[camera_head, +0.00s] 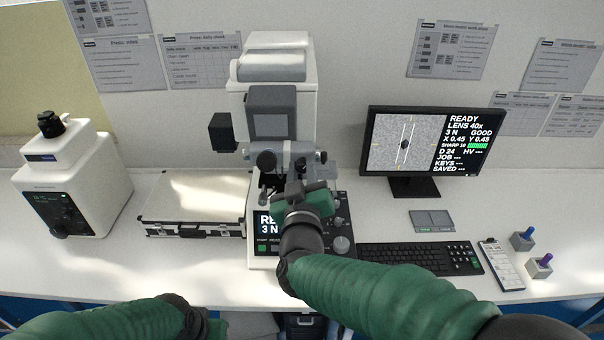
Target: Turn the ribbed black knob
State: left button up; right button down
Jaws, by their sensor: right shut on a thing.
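The white hardness tester (281,60) stands at the middle of the bench, with a grey head and dark round knobs on its turret. One round black knob (266,160) shows at the turret's left. My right gripper (297,186) reaches up to the tester below the turret, its green body over the front panel. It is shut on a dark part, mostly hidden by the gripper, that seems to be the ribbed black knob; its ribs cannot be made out. My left gripper (216,328) shows only in part at the bottom edge, and its jaws are hidden.
A monitor (432,142) reading READY, a keyboard (420,258) and a clipboard (502,265) are to the right, with two small joystick-like blocks (540,266). A silver case (195,202) and a white device (70,185) stand left. The front left bench is clear.

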jog(key=m+b, duration=0.1)
jog(key=m, duration=0.1)
jog(key=f+m+b, duration=0.1)
jog(key=shift+m+b, duration=0.3)
jog(key=shift+m, duration=0.1)
jog(key=m+b, duration=0.3)
jog(key=m, duration=0.1)
jog(key=m+b, duration=0.3)
jog(key=m, duration=0.1)
jog(key=shift+m+b, duration=0.3)
jog(key=shift+m, duration=0.1)
jog(key=shift+m+b, duration=1)
jog(key=shift+m, duration=0.5)
jog(key=c, duration=1.2)
grip_release()
jog(key=shift+r, duration=0.3)
